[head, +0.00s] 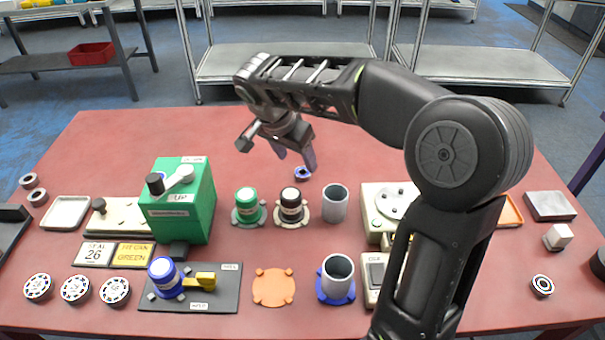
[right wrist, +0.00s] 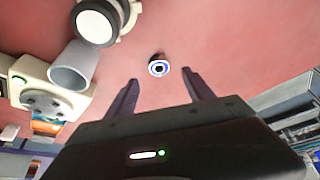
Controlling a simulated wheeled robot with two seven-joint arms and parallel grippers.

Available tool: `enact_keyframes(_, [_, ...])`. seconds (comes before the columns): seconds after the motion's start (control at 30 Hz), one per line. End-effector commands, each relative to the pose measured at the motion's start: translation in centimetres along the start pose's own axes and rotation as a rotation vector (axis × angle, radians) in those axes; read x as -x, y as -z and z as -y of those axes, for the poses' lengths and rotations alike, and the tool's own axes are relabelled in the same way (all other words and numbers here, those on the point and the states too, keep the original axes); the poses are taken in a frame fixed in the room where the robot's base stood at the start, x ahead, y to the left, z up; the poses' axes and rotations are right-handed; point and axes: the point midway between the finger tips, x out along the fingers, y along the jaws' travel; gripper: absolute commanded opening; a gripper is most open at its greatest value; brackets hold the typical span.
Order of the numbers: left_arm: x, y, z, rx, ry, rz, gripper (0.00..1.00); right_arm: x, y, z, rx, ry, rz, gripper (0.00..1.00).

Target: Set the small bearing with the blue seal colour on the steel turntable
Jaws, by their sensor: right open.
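The small bearing with the blue seal (head: 303,174) lies on the red table behind the grey cups. It also shows in the right wrist view (right wrist: 159,66), with a blue ring around a dark bore. My right gripper (head: 296,160) is open and empty, pointing down, close to the bearing. In the right wrist view its fingertips (right wrist: 160,79) stand on either side of the line to the bearing, which is just beyond them. The steel turntable (head: 389,204) is a round disc on a cream device, partly hidden by my right arm; it also shows in the right wrist view (right wrist: 45,104).
A grey cup (head: 335,205) stands between bearing and turntable. Green-topped (head: 247,206) and black-topped (head: 291,206) pieces stand left of it. A green machine (head: 178,208) is further left. Another small bearing (head: 542,286) lies at the right. The table behind the blue-sealed bearing is clear.

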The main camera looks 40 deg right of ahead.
Motion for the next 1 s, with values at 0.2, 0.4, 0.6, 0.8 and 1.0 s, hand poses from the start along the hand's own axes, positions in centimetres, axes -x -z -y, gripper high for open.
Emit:
enact_keyframes(0.2, [0.0,0.0,0.0,0.0,0.0,0.0,0.57,0.0,0.0,0.0,0.0,0.001,0.0,0.61])
enact_keyframes(0.4, [0.0,0.0,0.0,0.0,0.0,0.0,0.57,-1.2,-0.1,-0.1,0.002,-0.002,0.001,0.61])
enact_keyframes(0.6, [-0.1,0.0,0.0,0.0,0.0,0.0,0.57,-4.2,-0.1,-0.2,0.002,-0.002,0.002,0.61])
enact_keyframes(0.8, [-0.1,0.0,0.0,0.0,0.0,0.0,0.57,-5.3,0.0,-0.1,0.0,0.001,0.0,0.61])
enact_keyframes(1.0, [-0.1,0.0,0.0,0.0,0.0,0.0,0.57,-5.2,0.0,-0.1,0.001,0.001,0.0,0.61])
